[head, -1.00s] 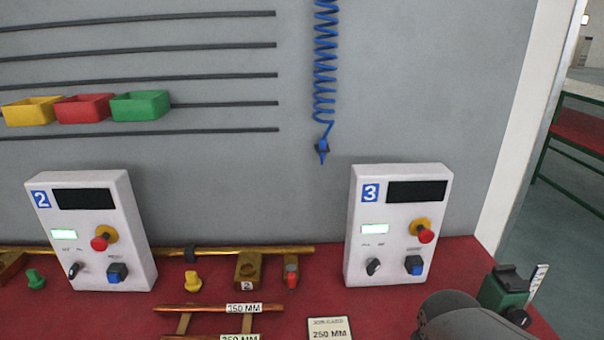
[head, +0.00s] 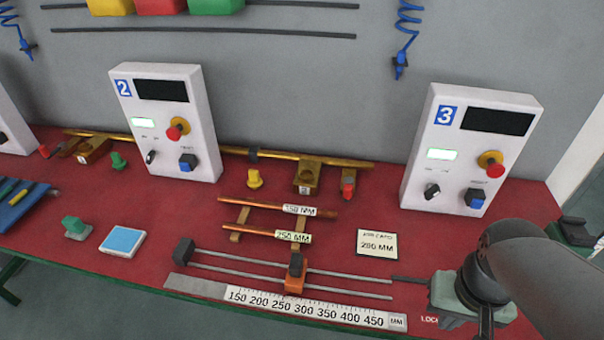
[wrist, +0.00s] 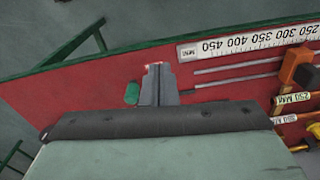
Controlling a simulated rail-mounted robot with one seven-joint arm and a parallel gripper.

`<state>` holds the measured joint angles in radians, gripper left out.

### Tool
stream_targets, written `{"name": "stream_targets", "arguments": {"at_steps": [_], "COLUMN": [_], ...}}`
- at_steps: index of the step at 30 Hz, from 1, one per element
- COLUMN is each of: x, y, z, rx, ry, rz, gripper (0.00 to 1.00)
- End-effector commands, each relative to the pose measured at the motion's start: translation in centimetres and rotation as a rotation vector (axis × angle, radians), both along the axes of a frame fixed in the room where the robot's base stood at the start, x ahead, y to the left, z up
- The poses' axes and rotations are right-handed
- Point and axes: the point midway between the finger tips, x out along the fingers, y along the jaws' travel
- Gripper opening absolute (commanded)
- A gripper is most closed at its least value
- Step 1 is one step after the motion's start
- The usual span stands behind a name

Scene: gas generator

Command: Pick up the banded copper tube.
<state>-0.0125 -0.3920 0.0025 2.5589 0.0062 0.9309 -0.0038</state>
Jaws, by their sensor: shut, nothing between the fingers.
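Two copper tubes lie on a low rack mid-table in the head view. The upper tube (head: 258,202) has a white band that seems to read 350 MM. The lower tube (head: 250,230) has a white band reading 250 MM. I cannot tell which one is meant. In the wrist view, the banded tubes show only partly at the right edge, the 250 MM band (wrist: 292,99) among them. My gripper (wrist: 158,68) is shut and empty, above the table's right front part, away from the tubes. In the head view my arm covers the lower right corner.
A ruler (head: 275,303) and a rod rig with an orange slider (head: 294,282) lie in front of the tubes. Control boxes 2 (head: 165,120) and 3 (head: 470,150) stand behind. A card (head: 377,244) lies right of the tubes. A brass pipe (head: 340,162) runs along the back.

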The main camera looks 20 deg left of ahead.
Motion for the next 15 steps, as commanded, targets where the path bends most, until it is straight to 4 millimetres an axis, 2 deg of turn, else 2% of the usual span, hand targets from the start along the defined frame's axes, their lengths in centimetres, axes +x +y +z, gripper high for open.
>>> {"name": "stream_targets", "arguments": {"at_steps": [14, 15], "x": [0.00, 0.00], "y": [0.00, 0.00], "z": [0.00, 0.00], "rx": [0.000, 0.000], "ry": [0.000, 0.000], "rz": [0.000, 0.000], "gripper": [0.00, 0.11]}}
